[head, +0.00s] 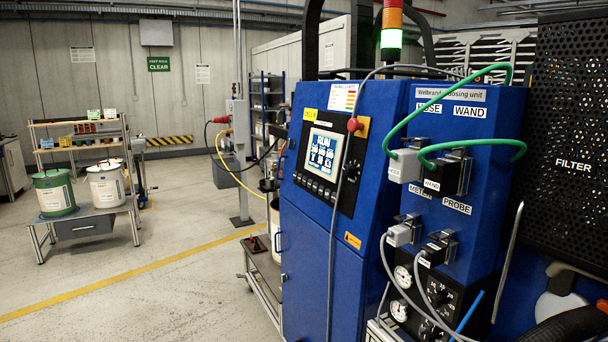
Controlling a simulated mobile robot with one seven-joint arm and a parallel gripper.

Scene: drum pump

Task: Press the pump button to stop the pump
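The blue dosing unit (310,265) stands at the centre right. Its angled black control panel carries a lit screen (323,150) that reads RUN above rows of figures. A row of small dark buttons (316,189) sits below the screen; their labels are too small to read, so I cannot tell which is the pump button. A red mushroom knob (354,125) sits at the panel's upper right on a yellow plate. The signal tower (391,38) on top looks lit green at its bottom. My gripper is not in view.
Green hoses (450,85) and grey cables hang over the unit's right side, one cable crossing beside the panel. A trolley (262,280) stands along the unit's left. A bench with a green drum (54,193) and a white drum (106,186) stands far left. The floor between is clear.

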